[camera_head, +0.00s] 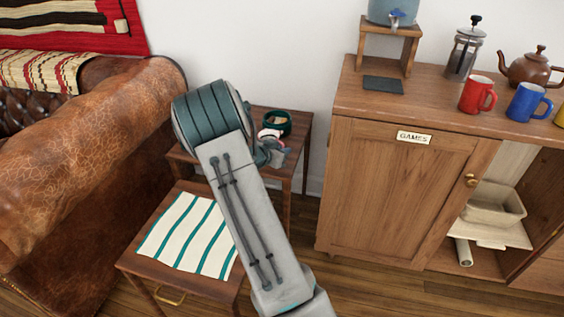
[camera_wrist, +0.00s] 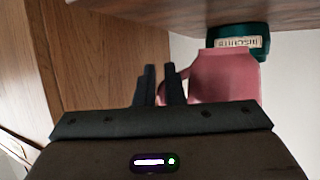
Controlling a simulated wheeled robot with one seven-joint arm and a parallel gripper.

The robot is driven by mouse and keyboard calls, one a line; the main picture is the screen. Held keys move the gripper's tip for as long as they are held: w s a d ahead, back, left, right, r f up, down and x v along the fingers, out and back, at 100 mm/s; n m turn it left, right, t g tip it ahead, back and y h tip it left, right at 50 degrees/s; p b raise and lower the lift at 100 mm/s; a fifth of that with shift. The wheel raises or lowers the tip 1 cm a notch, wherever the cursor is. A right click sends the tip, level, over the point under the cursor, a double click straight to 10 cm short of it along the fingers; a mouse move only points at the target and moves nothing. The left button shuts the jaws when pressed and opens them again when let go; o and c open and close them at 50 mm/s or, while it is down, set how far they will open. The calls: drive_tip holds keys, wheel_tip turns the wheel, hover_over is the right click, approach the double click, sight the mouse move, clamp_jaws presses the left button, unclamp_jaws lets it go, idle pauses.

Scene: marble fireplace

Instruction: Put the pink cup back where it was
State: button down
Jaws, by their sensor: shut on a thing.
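The pink cup (camera_wrist: 225,78) is in the wrist view, where the scene appears upside down. My gripper (camera_wrist: 162,78) is shut on the cup's handle, with the cup body beside the fingers. In the head view only a bit of the pink cup (camera_head: 269,133) shows behind my gripper (camera_head: 270,150), over the small back side table (camera_head: 296,128). A dark green tin (camera_head: 277,121) stands on that table just behind the cup; the tin (camera_wrist: 238,38) also shows with a pale label in the wrist view. I cannot tell whether the cup touches the tabletop.
A lower table (camera_head: 190,273) with a striped cloth (camera_head: 190,233) stands in front. A leather sofa (camera_head: 95,175) is at left. At right, a wooden cabinet (camera_head: 385,190) bears a red mug (camera_head: 477,95), a blue mug (camera_head: 527,102), a French press (camera_head: 463,52) and a teapot (camera_head: 530,68).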

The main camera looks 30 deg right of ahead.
drive_tip(key=shift+f+b, duration=0.8)
drive_tip(key=shift+f, duration=1)
drive_tip(key=shift+f, duration=0.15)
drive_tip(key=c, duration=1.5)
unclamp_jaws()
